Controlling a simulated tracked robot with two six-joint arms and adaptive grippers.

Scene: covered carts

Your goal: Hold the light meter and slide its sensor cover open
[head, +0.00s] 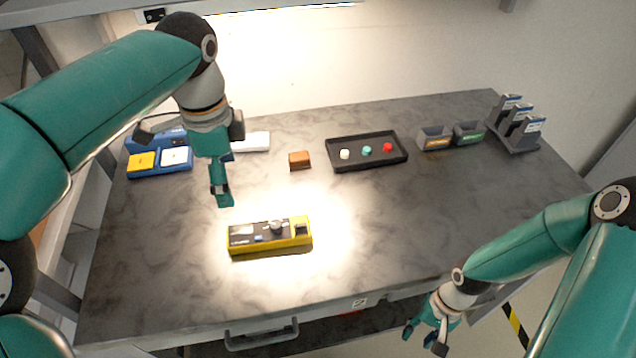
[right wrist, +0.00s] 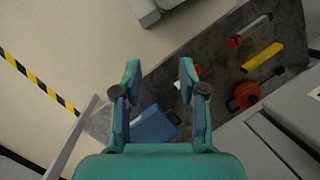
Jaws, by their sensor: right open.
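The light meter (head: 242,248), a yellow case with a dark top face, lies flat on the grey table in a bright patch of light. A round knob stands on its top and a dark square sits at its right end. I cannot tell which part is the sensor cover, or how far open it is. My left gripper (head: 222,198) hangs above and behind the meter's left end, apart from it; its finger spread is not clear. My right gripper (head: 425,341) is open and empty, low beyond the table's front edge, and also shows in the right wrist view (right wrist: 160,72).
At the back stand a blue tray (head: 146,173) with yellow and white pads, a brown block (head: 299,160), a black tray (head: 367,165) with coloured knobs, two small bins (head: 434,139) and a grey rack (head: 517,139). The table's front right is clear. A drawer handle (head: 261,340) juts out in front.

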